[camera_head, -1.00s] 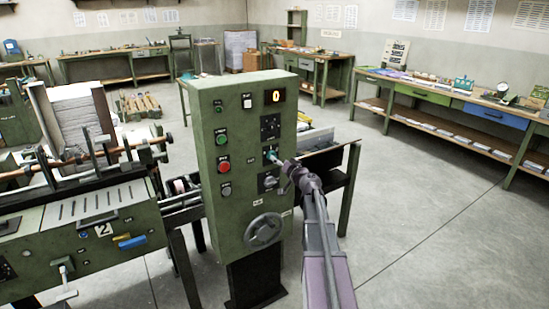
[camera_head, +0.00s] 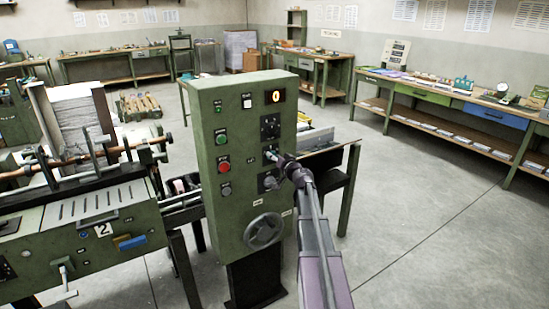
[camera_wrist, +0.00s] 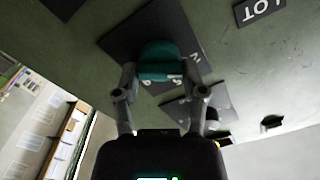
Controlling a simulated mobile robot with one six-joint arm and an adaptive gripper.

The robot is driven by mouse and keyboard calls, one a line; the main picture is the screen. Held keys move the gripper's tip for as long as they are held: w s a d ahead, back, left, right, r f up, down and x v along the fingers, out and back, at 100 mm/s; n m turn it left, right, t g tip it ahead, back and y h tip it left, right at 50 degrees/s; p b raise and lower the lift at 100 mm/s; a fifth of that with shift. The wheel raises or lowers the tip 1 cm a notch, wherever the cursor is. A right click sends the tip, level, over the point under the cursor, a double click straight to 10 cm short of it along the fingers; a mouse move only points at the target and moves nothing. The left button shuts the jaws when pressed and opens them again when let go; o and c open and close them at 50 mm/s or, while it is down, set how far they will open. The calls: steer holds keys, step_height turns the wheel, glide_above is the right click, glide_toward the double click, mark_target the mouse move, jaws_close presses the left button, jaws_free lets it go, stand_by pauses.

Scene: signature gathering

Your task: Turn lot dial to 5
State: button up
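The lot dial has a teal knob on a dark plate with white numerals. It sits on the green control cabinet (camera_head: 232,215). In the wrist view the knob (camera_wrist: 160,60) lies between my two fingertips, next to a "LOT" label (camera_wrist: 262,10). My gripper (camera_head: 278,160) reaches the dial from the right and appears shut on the knob, one finger on each side. In the wrist view my gripper (camera_wrist: 160,72) hides part of the plate. The numerals near the knob are only partly readable. The orange display (camera_head: 276,97) is lit; its digit is unclear.
Another dial (camera_head: 270,127) is above the lot dial, and a further one (camera_head: 269,182) is below. A red button (camera_head: 224,167) and a handwheel (camera_head: 263,230) are on the same cabinet. A dark table (camera_head: 335,160) stands close behind my arm. The floor at right is clear.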

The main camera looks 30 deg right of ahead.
steer(key=shift+c, duration=0.6)
steer(key=shift+m, duration=0.5)
steer(key=m, duration=0.4)
steer(key=shift+w+d+m, duration=0.1)
steer(key=shift+m, duration=0.2)
steer(key=m, duration=0.6)
steer(key=shift+f, duration=0.1)
steer(key=o, duration=1.2)
steer(key=shift+c, duration=0.2)
